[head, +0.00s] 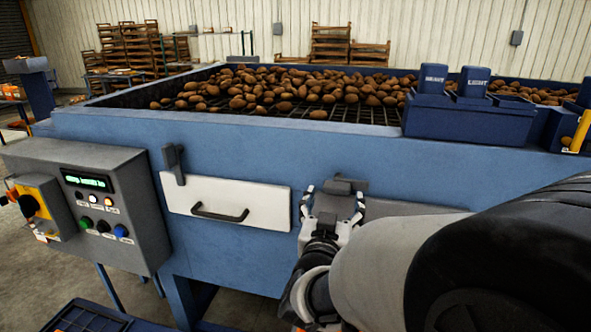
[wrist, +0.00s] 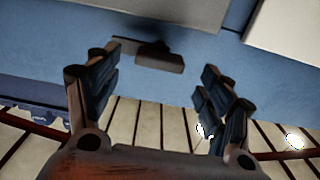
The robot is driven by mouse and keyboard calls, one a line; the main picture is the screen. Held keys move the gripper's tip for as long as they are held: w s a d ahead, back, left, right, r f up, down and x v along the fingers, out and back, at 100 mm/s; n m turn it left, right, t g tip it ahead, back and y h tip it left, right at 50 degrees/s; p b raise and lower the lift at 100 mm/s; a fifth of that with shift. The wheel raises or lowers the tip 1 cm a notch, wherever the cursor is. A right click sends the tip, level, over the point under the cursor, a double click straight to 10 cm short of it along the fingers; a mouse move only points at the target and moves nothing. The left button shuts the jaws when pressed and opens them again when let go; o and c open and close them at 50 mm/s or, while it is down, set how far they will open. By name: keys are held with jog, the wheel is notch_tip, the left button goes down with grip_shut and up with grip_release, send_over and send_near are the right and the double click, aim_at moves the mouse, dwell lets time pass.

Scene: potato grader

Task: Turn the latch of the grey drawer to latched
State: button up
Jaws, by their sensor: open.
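The grey drawer (head: 395,208) is in the front of the blue machine. My arm hides much of it in the head view, and part of its face (wrist: 180,12) shows at the top of the wrist view. Its dark grey latch (head: 345,186) sits at the drawer's upper left, its bar lying roughly level. In the wrist view the latch (wrist: 150,60) lies ahead, in the space between my fingers. My gripper (head: 333,200) is open, its fingers spread either side of the latch; the wrist view also shows the gripper (wrist: 162,65). I cannot tell whether either finger touches it.
A white drawer (head: 245,198) with a black handle is left of the grey one; its own latch (head: 174,164) stands upright. A grey control box (head: 120,190) juts out further left. Potatoes (head: 260,90) lie on the grid above. A blue block (head: 465,112) sits on the rim.

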aim_at(336, 192)
jog(key=shift+x, duration=2.25)
jog(key=c, duration=1.5)
